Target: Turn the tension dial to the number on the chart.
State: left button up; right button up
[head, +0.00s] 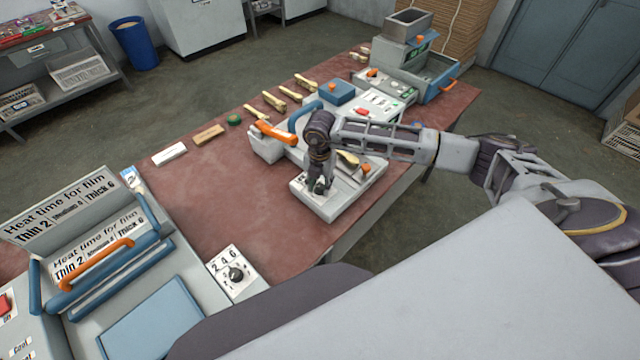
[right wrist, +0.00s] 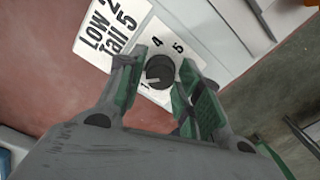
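The tension dial (right wrist: 160,72) is a round black knob on a white plate in the right wrist view. The numbers 1, 4 and 5 show around it, and its pale mark seems to point towards the 1. A white chart card (right wrist: 108,28) beside it reads "Low 2" and "Tall 5" in the visible part. My right gripper (right wrist: 163,66) is open, with green-padded fingers on either side of the dial; contact cannot be told. In the head view my right gripper (head: 319,186) points down over the white press base (head: 325,208) and hides the dial. My left gripper is not in view.
A film sealer (head: 150,320) with its own dial (head: 236,273) and "Heat time for film" signs stands at the lower left. A grey machine (head: 405,65) stands at the far end. Bare red tabletop (head: 235,185) lies between.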

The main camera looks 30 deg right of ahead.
aim_at(320, 186)
jog(key=shift+o, duration=0.8)
jog(key=shift+r, duration=0.1)
notch_tip(320, 186, up, 12)
dwell(0.3)
jog(key=shift+s+f, duration=0.15)
jog(key=shift+f, duration=0.05)
dwell(0.4)
